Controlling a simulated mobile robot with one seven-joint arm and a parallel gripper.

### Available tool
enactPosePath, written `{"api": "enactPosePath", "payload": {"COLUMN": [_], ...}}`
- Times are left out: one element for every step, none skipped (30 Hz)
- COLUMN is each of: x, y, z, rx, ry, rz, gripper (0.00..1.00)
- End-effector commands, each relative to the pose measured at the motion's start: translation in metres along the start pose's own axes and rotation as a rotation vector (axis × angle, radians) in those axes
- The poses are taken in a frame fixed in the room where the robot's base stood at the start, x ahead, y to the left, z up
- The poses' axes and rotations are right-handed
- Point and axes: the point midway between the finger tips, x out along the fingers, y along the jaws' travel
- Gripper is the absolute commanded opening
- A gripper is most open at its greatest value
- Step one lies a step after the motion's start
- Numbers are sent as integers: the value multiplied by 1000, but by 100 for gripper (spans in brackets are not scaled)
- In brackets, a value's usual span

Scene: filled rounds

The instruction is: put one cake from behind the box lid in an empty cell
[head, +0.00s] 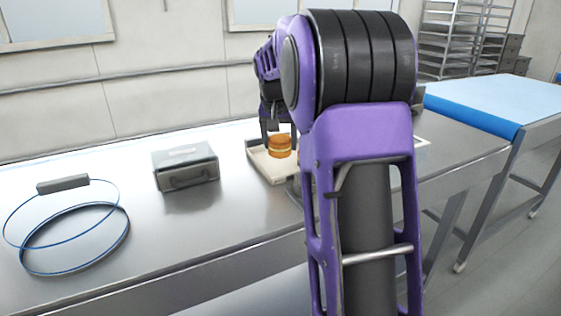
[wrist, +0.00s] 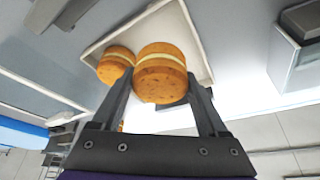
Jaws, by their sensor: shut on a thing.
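My gripper (head: 279,136) is shut on a round orange-brown cake (head: 280,149) with a pale cream layer. In the wrist view, the cake (wrist: 160,72) sits between the two fingers. In the head view it appears over a shallow whitish box (head: 258,161) on the steel table; I cannot tell whether it touches the box. My arm hides much of the box. I cannot make out the lid or any cells.
A grey metal case (head: 185,166) with a handle stands left of the box. A blue wire hoop with a dark block (head: 63,184) lies at the table's left. Steel tabletop (head: 150,235) is clear in front. A blue-edged conveyor (head: 490,105) is at the right.

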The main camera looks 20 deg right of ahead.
Motion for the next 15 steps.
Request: {"api": "enactPosePath", "payload": {"x": [8,11,14,15,17,20,22,26,31,35,40,45,48,50,50], "y": [0,0,0,0,0,0,0,0,0,0,0,0,0,0,0], "z": [4,5,6,6,7,8,9,10,13,15,16,19,20,20,21], "rx": [0,0,1,1,1,1,1,1,1,0,0,0,0,0,0], "ry": [-1,0,0,0,0,0,0,-1,-1,-1,-1,-1,0,1,2], "rz": [0,0,0,0,0,0,0,0,1,1,1,1,1,0,0], "gripper": [52,52,52,52,52,52,52,52,52,52,52,52,52,52,52]}}
